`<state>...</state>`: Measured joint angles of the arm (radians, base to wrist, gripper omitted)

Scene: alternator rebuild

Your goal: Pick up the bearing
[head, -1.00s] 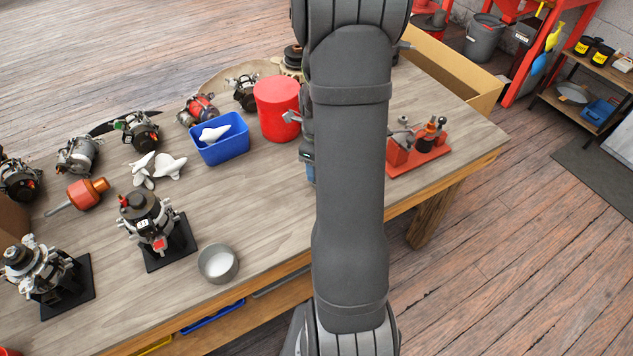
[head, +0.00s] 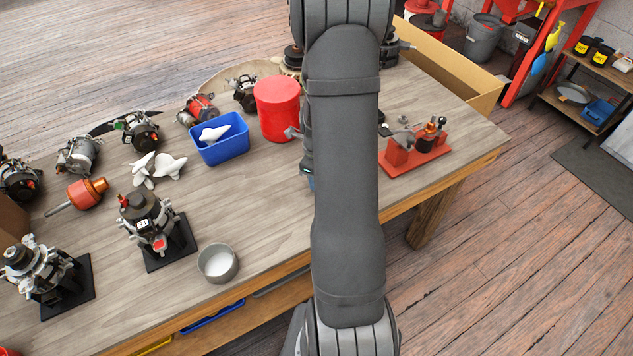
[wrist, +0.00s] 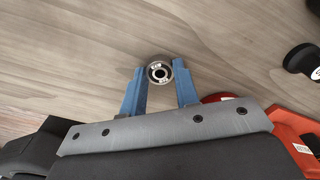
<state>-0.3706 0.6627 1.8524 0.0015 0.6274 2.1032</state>
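The bearing (wrist: 159,73) is a small metal ring with a dark centre, seen in the wrist view. It lies between the blue fingertips of my gripper (wrist: 160,76), and its sides meet both fingers in the picture. I cannot tell whether the fingers press on it or only stand around it, nor whether it rests on the wooden bench top (wrist: 70,60). In the head view my arm hides the bearing and nearly all of the gripper.
A red fixture (head: 415,160) stands right of my arm; red parts also show beside the gripper in the wrist view. A red canister (head: 277,108) and a blue bin (head: 219,150) are to the left. A round grey dish (head: 218,263) sits near the front edge.

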